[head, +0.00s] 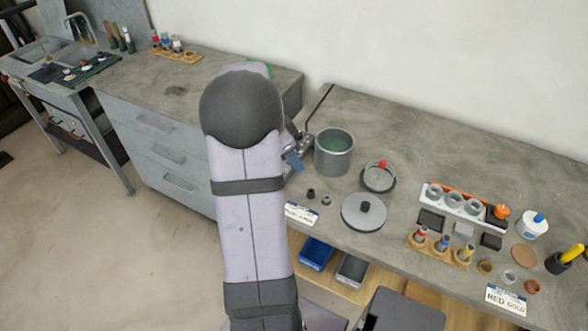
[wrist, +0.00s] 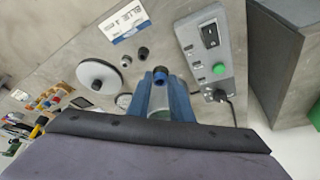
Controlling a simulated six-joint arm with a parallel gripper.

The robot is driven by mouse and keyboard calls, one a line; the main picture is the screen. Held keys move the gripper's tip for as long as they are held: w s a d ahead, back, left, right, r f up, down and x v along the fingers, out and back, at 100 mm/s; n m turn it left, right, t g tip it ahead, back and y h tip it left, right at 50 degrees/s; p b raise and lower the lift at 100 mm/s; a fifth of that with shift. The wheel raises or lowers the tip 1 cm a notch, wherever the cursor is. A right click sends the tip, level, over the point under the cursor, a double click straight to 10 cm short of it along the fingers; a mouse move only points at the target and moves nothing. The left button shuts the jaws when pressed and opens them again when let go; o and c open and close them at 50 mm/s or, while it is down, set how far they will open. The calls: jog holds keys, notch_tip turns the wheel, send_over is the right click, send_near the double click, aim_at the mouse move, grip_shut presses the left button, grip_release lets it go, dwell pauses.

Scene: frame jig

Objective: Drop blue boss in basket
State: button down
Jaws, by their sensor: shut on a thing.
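My gripper (wrist: 161,78) is shut on a small blue ring-like piece with a dark centre, the blue boss (wrist: 160,72), at its fingertips in the wrist view. In the head view my gripper (head: 293,162) shows partly behind my arm, left of the grey pot, above the bench; the boss cannot be made out there. A round shallow basket (head: 379,188) with a red-topped piece in it stands right of the grey pot, apart from my gripper.
A grey pot (head: 334,152) with a greenish inside stands close to my gripper. A grey lid with a black knob (head: 364,213), two small dark pieces (head: 318,197) and a label card (head: 302,213) lie in front. A control box (wrist: 207,58) with a green button shows in the wrist view.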

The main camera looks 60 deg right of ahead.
jog(key=shift+s+d+r+p, duration=0.1)
jog(key=shift+s+r+p, duration=0.2)
jog(key=shift+r, duration=0.2)
jog(key=s+d+m+y+p, duration=0.1)
jog(key=s+d+m+p, duration=0.1)
jog(key=s+p, duration=0.45)
jog(key=s+d+m+p, duration=0.2)
jog(key=s+d+p, duration=0.1)
jog(key=s, duration=0.6)
jog(key=s+d+r+m+g+y+p, duration=0.1)
jog(key=s+d+r+m, duration=0.1)
jog(key=d, duration=0.7)
jog(key=shift+d+r, duration=0.15)
jog(key=shift+r, duration=0.4)
jog(key=shift+s, duration=0.1)
jog(key=shift+f, duration=0.15)
